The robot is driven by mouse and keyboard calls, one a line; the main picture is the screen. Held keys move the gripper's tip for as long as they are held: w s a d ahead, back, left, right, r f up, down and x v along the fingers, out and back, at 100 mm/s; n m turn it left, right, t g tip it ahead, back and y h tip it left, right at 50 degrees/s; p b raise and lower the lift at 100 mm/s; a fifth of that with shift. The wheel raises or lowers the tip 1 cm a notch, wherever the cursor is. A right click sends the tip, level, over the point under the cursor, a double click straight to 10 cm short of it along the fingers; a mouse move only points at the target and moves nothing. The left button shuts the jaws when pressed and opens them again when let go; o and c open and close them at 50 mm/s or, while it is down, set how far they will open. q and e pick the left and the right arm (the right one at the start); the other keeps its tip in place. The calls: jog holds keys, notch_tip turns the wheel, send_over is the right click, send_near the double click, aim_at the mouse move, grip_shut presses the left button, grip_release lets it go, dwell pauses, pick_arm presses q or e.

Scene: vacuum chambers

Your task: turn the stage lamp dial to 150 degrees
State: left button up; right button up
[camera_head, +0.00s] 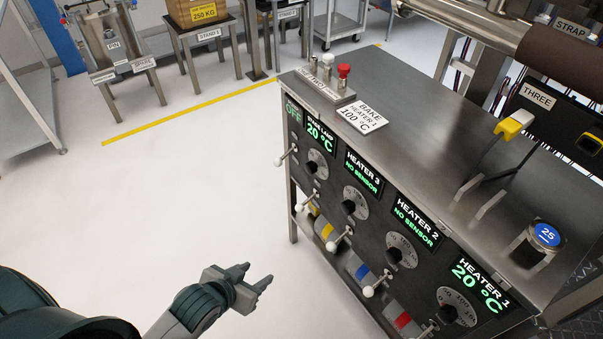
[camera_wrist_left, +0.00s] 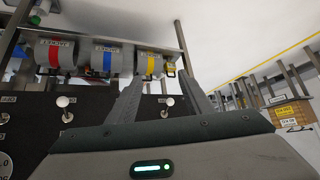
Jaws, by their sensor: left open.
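The stage lamp dial (camera_head: 312,168) is on the upper left of the dark control panel, below a screen reading 20 °C (camera_head: 320,133) labelled STAGE LAMP. A small green OFF shows beside that screen. The angle at which the dial points is too small to read. My left gripper (camera_head: 262,281) is open and empty, low over the floor to the left of the panel and well apart from the dial. In the left wrist view its two fingers (camera_wrist_left: 160,95) are spread with nothing between them. The stage lamp dial cannot be made out there. My right gripper is not in view.
Heater dials (camera_head: 354,203) run down the panel to the right. White-knobbed levers (camera_head: 335,244) stick out along its front, near coloured-band cylinders (camera_wrist_left: 109,57). A BAKE HEATER 1 100 °C card (camera_head: 361,118) lies on the cabinet top (camera_head: 400,135). The floor left of the panel is clear.

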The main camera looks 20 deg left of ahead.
aim_at(307, 170)
pick_arm(q)
jog(key=w+a+r+m+t+h, duration=0.1)
jog(key=w+a+r+t+h, duration=0.2)
jog(key=w, duration=0.7)
jog(key=w+a+r+m+t+h, duration=0.2)
jog(key=w+a+r+t+h, duration=0.1)
jog(key=r+h, duration=0.3)
notch_tip(307, 170, up, 2)
jog(key=shift+a+r+h, duration=0.1)
jog(key=shift+a+h, duration=0.2)
jog(key=shift+a, duration=0.2)
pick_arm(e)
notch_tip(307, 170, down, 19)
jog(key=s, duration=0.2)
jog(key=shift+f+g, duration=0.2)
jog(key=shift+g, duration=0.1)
pick_arm(q)
jog(key=shift+w+d, duration=0.1)
jog(key=shift+w, duration=0.05)
jog(key=p+x, duration=0.1)
jog(key=x, duration=1.4)
jog(key=shift+w+d, duration=0.2)
jog(key=shift+w, duration=0.05)
jog(key=shift+x, duration=0.75)
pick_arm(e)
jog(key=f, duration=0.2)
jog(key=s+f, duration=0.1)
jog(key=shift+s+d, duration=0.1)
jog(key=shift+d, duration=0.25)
